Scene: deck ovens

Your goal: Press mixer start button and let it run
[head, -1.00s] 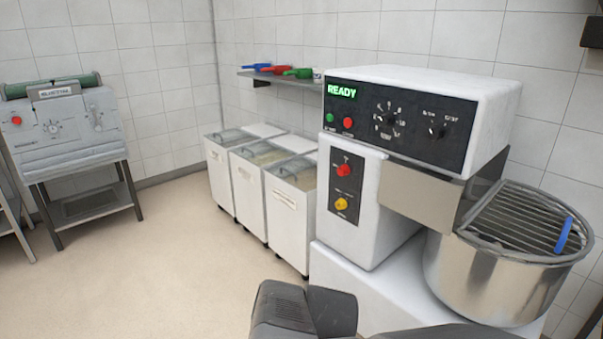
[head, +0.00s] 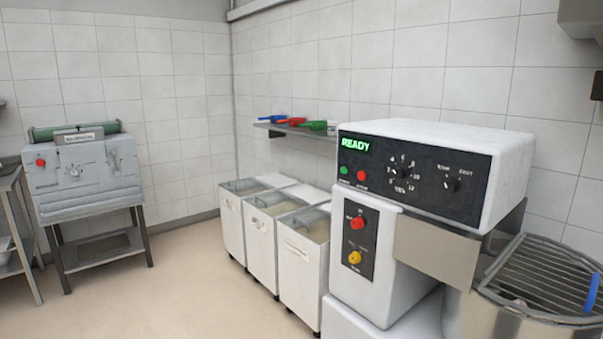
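The mixer (head: 510,150) stands at the right in the head view, a white machine with a black control panel (head: 425,200). Its green display (head: 355,142) reads READY. A green button (head: 344,171) sits below the display, with a red button (head: 361,176) to its right. A timer dial (head: 403,174) and a smaller switch (head: 457,185) are farther right. A lower panel has a red knob (head: 357,223) and a yellow knob (head: 354,257). The steel bowl (head: 490,318) is covered by a wire guard (head: 545,275) with a blue handle (head: 590,292). My gripper is not in view.
Several white bins (head: 302,262) stand left of the mixer, below a shelf (head: 290,130) with coloured scoops. A grey machine (head: 85,180) on a stand is against the far left wall. The beige floor (head: 180,290) between them is clear.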

